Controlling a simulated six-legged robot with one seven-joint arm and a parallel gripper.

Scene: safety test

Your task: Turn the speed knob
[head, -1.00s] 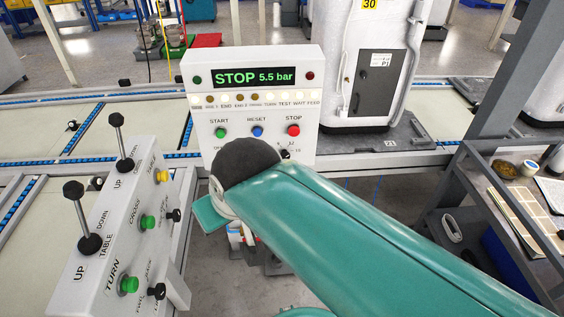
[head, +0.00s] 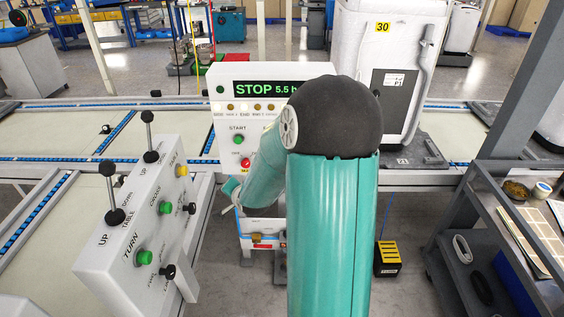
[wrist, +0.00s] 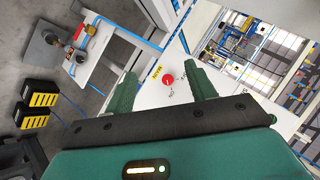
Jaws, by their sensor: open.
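A white control panel (head: 226,129) stands ahead with a green-lit display (head: 262,89) reading STOP 5.5 b, its end hidden by my arm. A green START button (head: 238,139) and a red control (head: 245,162) show at its left. My arm covers the panel's lower right, so I cannot make out the speed knob. In the wrist view, my gripper (wrist: 162,86) is open and empty. A red round control (wrist: 168,80) beside a yellow label (wrist: 157,72) appears between the fingers on a white face. I cannot tell whether the fingers touch it.
A second console (head: 140,225) with black levers and green and yellow buttons stands at left. A white machine marked 30 (head: 388,70) stands behind. A dark shelf cart (head: 475,262) is at right. A yellow-black box (head: 388,258) lies on the floor.

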